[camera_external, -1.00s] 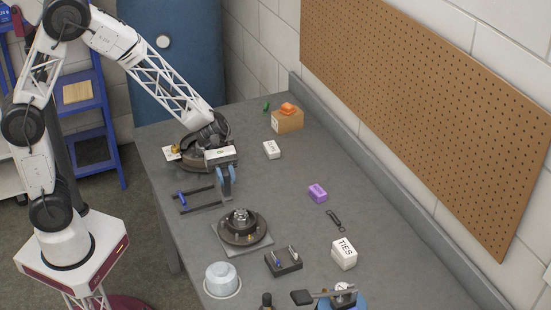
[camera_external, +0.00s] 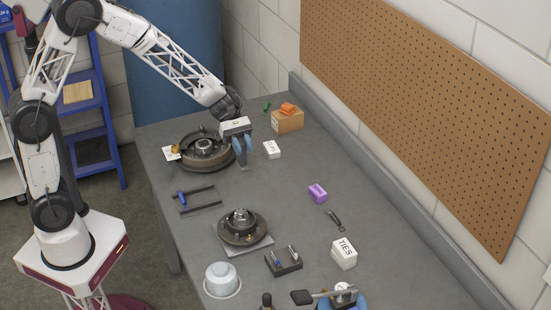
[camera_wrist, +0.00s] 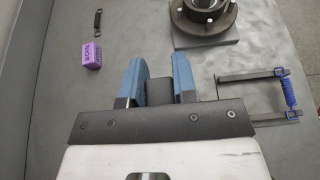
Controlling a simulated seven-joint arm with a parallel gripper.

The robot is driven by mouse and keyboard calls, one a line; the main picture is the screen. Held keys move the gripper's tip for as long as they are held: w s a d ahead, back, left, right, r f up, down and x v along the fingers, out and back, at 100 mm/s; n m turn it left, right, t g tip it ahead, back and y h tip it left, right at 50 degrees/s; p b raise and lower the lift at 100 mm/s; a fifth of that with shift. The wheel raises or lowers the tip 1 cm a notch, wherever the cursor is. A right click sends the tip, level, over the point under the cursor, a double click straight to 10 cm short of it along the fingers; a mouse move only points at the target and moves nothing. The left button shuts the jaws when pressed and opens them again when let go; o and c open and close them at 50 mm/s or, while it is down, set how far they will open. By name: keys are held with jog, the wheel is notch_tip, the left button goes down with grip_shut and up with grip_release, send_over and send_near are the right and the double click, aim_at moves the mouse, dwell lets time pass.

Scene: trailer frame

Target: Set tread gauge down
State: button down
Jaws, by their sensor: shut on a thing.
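My gripper (camera_external: 243,148) has blue fingers, and in the wrist view (camera_wrist: 158,72) they are shut on a small dark thing, which I take to be the tread gauge (camera_wrist: 159,91). In the external view the gauge (camera_external: 243,166) shows as a short grey piece below the fingertips, right of the large brake drum (camera_external: 186,161). Most of it is hidden by the fingers. I cannot tell whether it touches the grey bench (camera_external: 285,205).
A white box (camera_external: 272,150) stands just right of my gripper, with a cardboard box (camera_external: 288,121) behind it. A purple block (camera_external: 317,193), a hub on a plate (camera_external: 242,227) and a black frame with a blue handle (camera_external: 198,199) lie nearer. The bench between them is clear.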

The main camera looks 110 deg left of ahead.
aim_at(244, 166)
jog(key=shift+f, duration=0.15)
jog(key=shift+f, duration=1.9)
jog(key=shift+f, duration=1.95)
jog(key=shift+f, duration=0.15)
jog(key=c, duration=0.9)
grip_release()
